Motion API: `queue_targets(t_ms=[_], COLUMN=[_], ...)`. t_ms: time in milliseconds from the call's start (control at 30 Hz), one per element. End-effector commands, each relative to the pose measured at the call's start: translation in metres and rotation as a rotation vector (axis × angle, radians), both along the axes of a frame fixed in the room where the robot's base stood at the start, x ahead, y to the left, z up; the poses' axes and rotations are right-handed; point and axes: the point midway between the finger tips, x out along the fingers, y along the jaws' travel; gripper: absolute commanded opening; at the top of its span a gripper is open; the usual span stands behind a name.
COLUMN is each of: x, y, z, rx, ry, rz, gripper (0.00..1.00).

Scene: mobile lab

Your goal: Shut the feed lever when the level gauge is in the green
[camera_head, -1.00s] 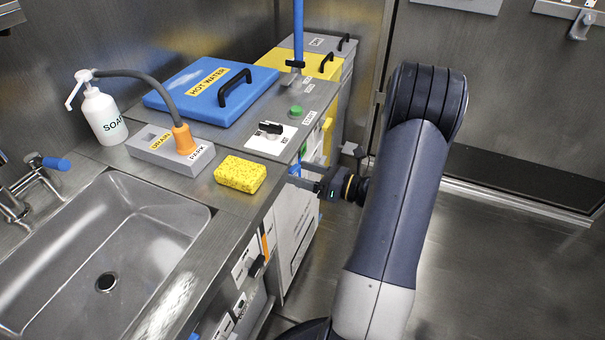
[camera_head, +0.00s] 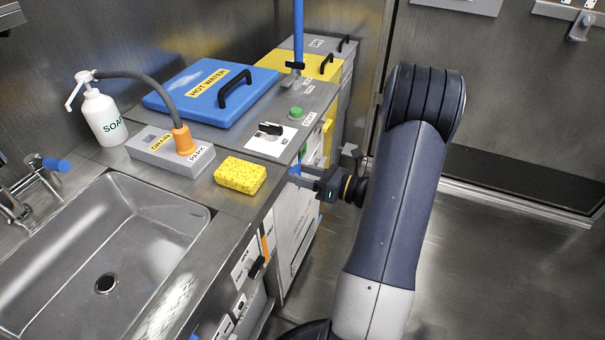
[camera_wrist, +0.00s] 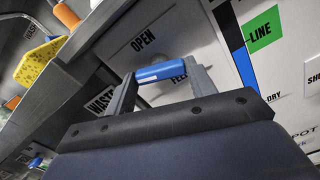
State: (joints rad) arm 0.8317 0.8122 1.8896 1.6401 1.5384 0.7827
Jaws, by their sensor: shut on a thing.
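The feed lever has a blue handle (camera_wrist: 162,72), which lies between the two fingers of my gripper (camera_wrist: 163,78) in the wrist view. My gripper is shut on it. A label reading OPEN (camera_wrist: 143,40) is above the handle, and a FEED label (camera_wrist: 180,76) is partly hidden behind it. The level gauge (camera_wrist: 243,62) is a narrow strip with blue in it, beside a green LINE patch (camera_wrist: 264,30). In the head view my gripper (camera_head: 303,177) is at the cabinet's front, and the lever is mostly hidden.
A yellow sponge (camera_head: 240,175) lies on the counter edge near my gripper. The sink (camera_head: 150,225) is at lower left. A drain block (camera_head: 150,151), soap bottle (camera_head: 104,117) and blue hot water lid (camera_head: 205,103) are further back. The floor at right is clear.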

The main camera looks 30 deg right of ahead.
Motion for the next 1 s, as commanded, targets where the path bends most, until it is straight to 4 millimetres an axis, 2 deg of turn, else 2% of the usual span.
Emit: queue_targets(t_ms=[400, 800, 833, 1000], x=[-0.0001, -0.0001, -0.0001, -0.0001], y=[-0.0001, -0.0001, -0.0001, -0.0001], z=[-0.0022, -0.0003, -0.0003, -0.0002], rx=[-0.253, -0.285, -0.285, -0.284], ry=[-0.197, -0.221, -0.221, -0.221], rz=[0.000, 0.000, 0.000, 0.000], gripper=[0.30, 0.30, 0.55, 0.69])
